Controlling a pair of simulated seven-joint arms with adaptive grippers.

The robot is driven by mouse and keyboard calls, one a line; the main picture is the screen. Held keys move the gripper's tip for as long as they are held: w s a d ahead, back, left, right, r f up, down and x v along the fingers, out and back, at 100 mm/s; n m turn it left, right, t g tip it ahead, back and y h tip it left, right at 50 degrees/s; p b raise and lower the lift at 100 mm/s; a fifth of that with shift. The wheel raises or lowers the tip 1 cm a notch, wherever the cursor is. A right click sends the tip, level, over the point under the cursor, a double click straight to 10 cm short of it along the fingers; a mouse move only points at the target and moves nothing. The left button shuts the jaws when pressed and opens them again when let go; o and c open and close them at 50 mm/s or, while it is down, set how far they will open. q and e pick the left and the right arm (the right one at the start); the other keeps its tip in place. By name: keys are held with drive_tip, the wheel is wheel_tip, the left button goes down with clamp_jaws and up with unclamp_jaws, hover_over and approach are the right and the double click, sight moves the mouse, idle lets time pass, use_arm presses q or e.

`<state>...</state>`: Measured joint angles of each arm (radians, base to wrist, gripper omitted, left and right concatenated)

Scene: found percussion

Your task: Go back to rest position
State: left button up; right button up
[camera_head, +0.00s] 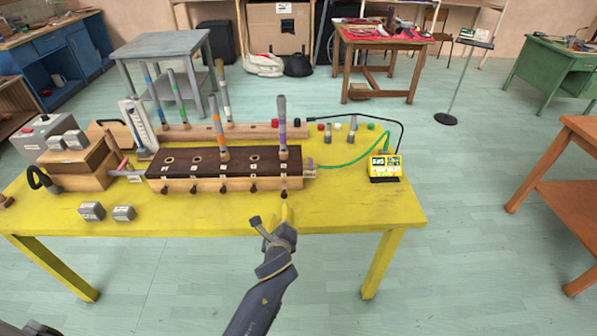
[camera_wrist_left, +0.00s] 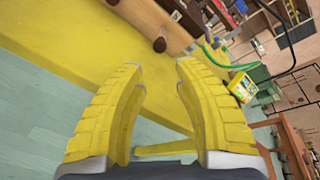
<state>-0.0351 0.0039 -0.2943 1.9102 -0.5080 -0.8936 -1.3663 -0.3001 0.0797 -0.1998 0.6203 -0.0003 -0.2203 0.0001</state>
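My left gripper (camera_head: 286,213) is at the front edge of the yellow table (camera_head: 340,207), in front of the right end of a dark-topped wooden box (camera_head: 227,165). In the left wrist view its yellow fingers (camera_wrist_left: 160,68) are spread apart with nothing between them. The table edge and the box's pegs lie beyond the fingertips. My right gripper is in neither view.
Upright tubes with coloured bands stand in the box and the rail behind it. A yellow device (camera_head: 384,167) with a green cable sits at the table's right. Two small grey blocks (camera_head: 92,211) lie front left.

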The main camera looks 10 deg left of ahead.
use_arm(q)
drive_tip(key=s+a+f+n+g+y, duration=0.1)
drive_tip(key=s+a+n+g, duration=0.1)
drive_tip(key=s+a+n, duration=0.6)
drive_tip(key=s+a+f+n+g, duration=0.1)
drive_tip(key=s+f+n+g, duration=0.15)
drive_tip(key=s, duration=0.95)
drive_tip(key=s+a+f+n+g+y, duration=0.1)
drive_tip(key=s+a+n+g, duration=0.2)
drive_tip(key=s+a+n, duration=0.55)
drive_tip(key=s+d+f+m+g+h, duration=0.1)
drive_tip(key=d+f, duration=0.2)
drive_tip(key=f, duration=0.7)
drive_tip(key=s+d+f+g+h, duration=0.1)
drive_tip(key=s+d+f, duration=0.15)
drive_tip(key=f, duration=0.75)
drive_tip(key=s+d+f+m+g+h, duration=0.1)
drive_tip(key=d+f, duration=0.3)
drive_tip(key=f, duration=0.6)
drive_tip(key=s+f+n+g+h, duration=0.2)
drive_tip(key=s+f+n, duration=0.1)
drive_tip(key=s+f, duration=1.8)
drive_tip(key=shift+s+f, duration=0.3)
drive_tip(key=shift+s, duration=0.3)
